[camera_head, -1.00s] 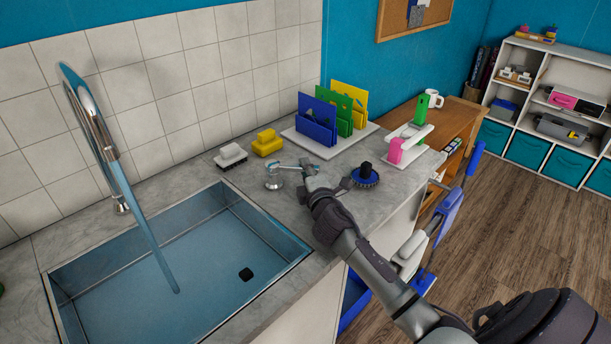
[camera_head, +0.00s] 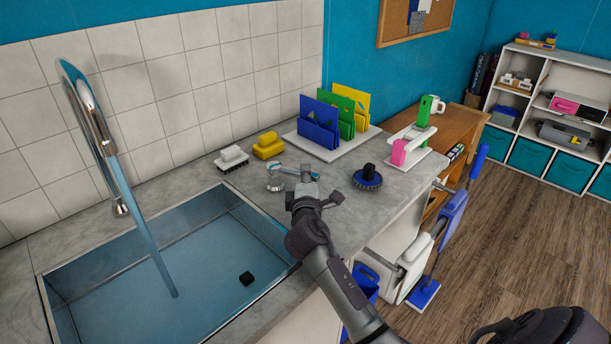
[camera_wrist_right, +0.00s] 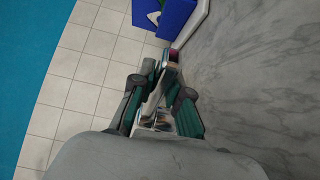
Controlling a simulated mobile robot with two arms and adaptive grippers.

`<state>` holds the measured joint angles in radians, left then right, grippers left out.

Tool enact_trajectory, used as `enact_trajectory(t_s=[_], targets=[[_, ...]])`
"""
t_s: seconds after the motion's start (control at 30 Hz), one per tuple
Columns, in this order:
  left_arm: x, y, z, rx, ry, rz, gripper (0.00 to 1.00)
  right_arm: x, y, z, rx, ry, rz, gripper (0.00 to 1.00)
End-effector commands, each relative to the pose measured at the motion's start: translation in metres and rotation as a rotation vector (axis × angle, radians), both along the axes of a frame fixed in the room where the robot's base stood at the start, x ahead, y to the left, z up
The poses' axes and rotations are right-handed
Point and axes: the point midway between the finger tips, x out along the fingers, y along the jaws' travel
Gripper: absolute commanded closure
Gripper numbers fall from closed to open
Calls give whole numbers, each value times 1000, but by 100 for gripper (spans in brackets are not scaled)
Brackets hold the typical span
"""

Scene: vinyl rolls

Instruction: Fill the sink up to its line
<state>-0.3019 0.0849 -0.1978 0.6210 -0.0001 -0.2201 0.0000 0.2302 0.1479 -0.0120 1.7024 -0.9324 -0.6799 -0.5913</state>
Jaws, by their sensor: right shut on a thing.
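The steel sink (camera_head: 98,285) is at the lower left of the head view, with bluish water (camera_head: 130,290) in it. I cannot make out a fill line. A stream of water (camera_head: 145,225) runs from the tall chrome faucet (camera_head: 88,110) into the sink. The tap lever (camera_head: 290,170) sits on a round base on the counter, right of the sink. My right gripper (camera_head: 306,180) is shut on the lever's outer end. The wrist view shows the gripper's fingers (camera_wrist_right: 160,100) around the shiny lever. My left gripper is out of view.
A small black block (camera_head: 246,279) shows in the sink.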

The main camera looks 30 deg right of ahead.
Motion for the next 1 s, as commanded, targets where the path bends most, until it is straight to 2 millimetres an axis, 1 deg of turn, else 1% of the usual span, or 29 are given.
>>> enact_trajectory(t_s=[0.03, 0.17, 0.2, 0.47, 0.57, 0.67, 1.0], targets=[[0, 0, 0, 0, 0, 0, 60, 0, -1, -1, 0, 2, -2, 83], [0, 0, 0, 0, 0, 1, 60, 0, -1, -1, 0, 2, -2, 61], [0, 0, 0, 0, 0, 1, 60, 0, -1, -1, 0, 1, -2, 58], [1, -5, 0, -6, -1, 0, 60, -1, -1, 0, -1, 1, -1, 58], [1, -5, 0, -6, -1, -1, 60, -4, 2, -1, 0, 0, 0, 58], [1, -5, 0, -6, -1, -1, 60, -15, 10, -1, 0, 1, 0, 58], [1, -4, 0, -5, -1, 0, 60, -76, 47, -2, 2, 3, 0, 58]])
